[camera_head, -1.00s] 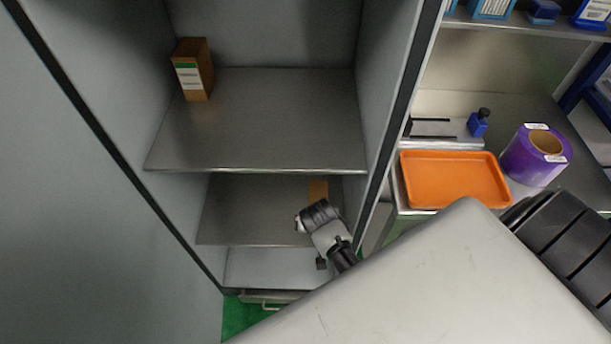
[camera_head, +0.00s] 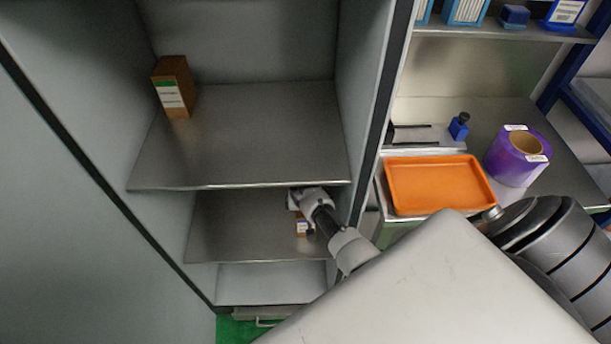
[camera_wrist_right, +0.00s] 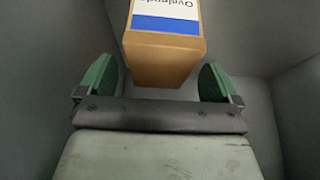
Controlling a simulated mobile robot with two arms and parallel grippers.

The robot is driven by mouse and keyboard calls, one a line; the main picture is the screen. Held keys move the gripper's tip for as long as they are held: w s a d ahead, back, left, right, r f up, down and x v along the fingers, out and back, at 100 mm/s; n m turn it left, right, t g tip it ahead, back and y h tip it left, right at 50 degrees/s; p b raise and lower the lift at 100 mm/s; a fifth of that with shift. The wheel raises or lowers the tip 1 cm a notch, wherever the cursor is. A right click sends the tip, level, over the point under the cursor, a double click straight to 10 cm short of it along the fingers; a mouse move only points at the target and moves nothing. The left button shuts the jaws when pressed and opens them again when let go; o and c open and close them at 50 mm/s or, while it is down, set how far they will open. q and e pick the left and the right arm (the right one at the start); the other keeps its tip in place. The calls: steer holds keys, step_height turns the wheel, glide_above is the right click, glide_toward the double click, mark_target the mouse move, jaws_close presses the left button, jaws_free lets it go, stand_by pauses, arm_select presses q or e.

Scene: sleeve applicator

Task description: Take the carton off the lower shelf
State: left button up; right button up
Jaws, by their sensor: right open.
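The carton (camera_head: 303,229) stands on the lower shelf (camera_head: 225,235) of the grey cabinet, partly hidden by my right arm. The right wrist view shows it close up as an orange-brown carton (camera_wrist_right: 165,55) with a white and blue label. My right gripper (camera_wrist_right: 158,76) is open, its green fingers on either side of the carton's near end. Gaps show between the carton and both fingers. In the head view my right gripper (camera_head: 300,200) is inside the lower compartment, just under the upper shelf's front edge. My left gripper is not in view.
The upper shelf (camera_head: 245,130) overhangs my right arm and carries another brown carton (camera_head: 174,86) with a green-striped label. The cabinet's right side wall (camera_head: 372,120) is close to the arm. Outside it are an orange tray (camera_head: 440,183) and a purple roll (camera_head: 512,160).

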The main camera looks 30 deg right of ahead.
steer(key=shift+w+d+f, duration=0.15)
steer(key=shift+f, duration=0.45)
steer(key=shift+c, duration=0.2)
steer(key=c, duration=1.4)
steer(key=shift+c, duration=0.6)
steer(key=shift+r, duration=0.15)
